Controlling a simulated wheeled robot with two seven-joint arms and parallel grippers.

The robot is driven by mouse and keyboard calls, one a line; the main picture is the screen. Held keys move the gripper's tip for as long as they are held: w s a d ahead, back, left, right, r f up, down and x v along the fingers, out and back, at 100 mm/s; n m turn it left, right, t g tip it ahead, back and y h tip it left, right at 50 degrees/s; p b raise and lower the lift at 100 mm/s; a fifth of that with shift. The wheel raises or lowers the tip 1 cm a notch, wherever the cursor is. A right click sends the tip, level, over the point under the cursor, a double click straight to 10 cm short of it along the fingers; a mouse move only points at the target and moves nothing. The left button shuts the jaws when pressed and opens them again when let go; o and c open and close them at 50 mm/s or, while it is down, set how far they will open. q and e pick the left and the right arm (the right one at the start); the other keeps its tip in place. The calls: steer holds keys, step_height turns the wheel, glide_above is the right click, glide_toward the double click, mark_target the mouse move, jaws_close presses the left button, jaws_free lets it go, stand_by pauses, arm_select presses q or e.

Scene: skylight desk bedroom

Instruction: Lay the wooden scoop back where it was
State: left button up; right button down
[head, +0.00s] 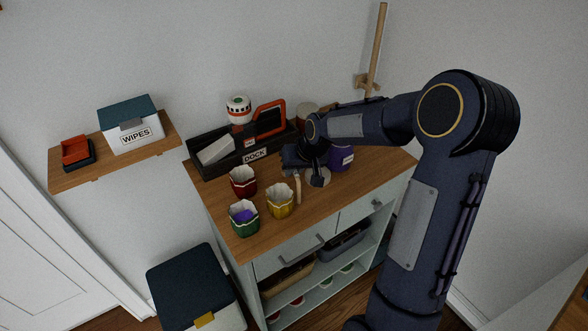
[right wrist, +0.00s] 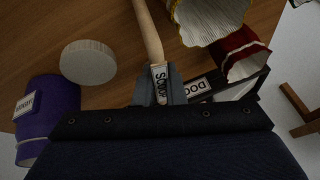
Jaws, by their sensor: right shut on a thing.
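The wooden scoop (right wrist: 149,32) is a pale stick with a SCOOP label, held between the fingers of my right gripper (right wrist: 164,90). In the head view my right gripper (head: 298,168) is over the cabinet top, and part of the scoop (head: 298,188) shows below it. The scoop's far end leaves the right wrist picture, and I cannot tell whether it touches the wood. A black DOCK caddy (head: 207,168) stands behind the gripper. My left gripper is not in view.
Red (head: 243,187), yellow (head: 280,207) and green (head: 244,223) cups stand left of the scoop. A pale round lid (right wrist: 88,62) and purple canister (head: 341,158) are close on its other side. Bare wood (head: 335,192) lies at the front right.

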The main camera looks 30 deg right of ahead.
steer(key=shift+f+b, duration=0.4)
stand_by(0.8)
steer(key=c, duration=1.4)
jaws_free()
steer(key=shift+r, duration=0.15)
steer(key=shift+r+p, duration=3.4)
steer(key=shift+r, duration=1.5)
